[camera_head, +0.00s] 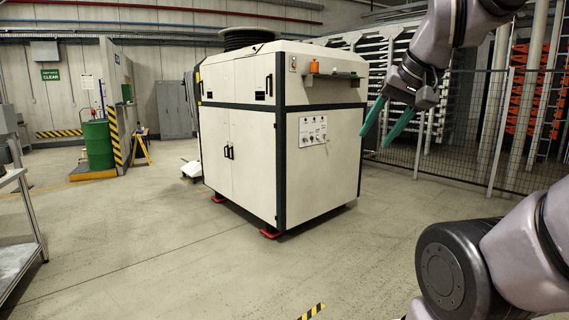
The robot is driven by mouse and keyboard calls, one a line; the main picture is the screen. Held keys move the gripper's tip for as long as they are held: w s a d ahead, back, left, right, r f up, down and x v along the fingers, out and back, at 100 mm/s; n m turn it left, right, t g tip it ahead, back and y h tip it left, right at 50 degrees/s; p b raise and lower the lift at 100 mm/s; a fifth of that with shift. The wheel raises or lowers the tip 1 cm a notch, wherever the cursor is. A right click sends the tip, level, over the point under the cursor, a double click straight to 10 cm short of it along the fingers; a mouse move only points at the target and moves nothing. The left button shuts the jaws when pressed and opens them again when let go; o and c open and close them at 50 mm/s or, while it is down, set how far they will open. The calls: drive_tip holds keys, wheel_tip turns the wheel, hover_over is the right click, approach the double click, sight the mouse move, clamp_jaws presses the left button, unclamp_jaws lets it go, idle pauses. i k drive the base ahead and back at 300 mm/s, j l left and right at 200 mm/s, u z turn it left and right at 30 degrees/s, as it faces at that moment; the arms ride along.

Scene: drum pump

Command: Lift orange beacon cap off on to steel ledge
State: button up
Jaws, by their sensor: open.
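A small orange beacon cap (314,66) sits near the left end of a narrow steel ledge (338,76) on the upper right face of a large white cabinet (240,140). The cap is small here, and I cannot tell what it rests on. My gripper (374,141) is at the upper right with two green fingers pointing down and left. The fingers are apart, with nothing between them. In the picture it is right of the cabinet and lower than the cap, clear of it.
A control panel (313,131) with knobs is below the ledge. A mesh fence (470,130) stands behind my arm. A green drum (98,145) is at the back left and a metal cart (25,215) at the left edge.

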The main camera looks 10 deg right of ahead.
sight(314, 66)
drive_tip(key=i+z, duration=0.35)
drive_tip(key=i, duration=2.7)
drive_tip(key=i+z, duration=0.1)
drive_tip(key=i, duration=1.1)
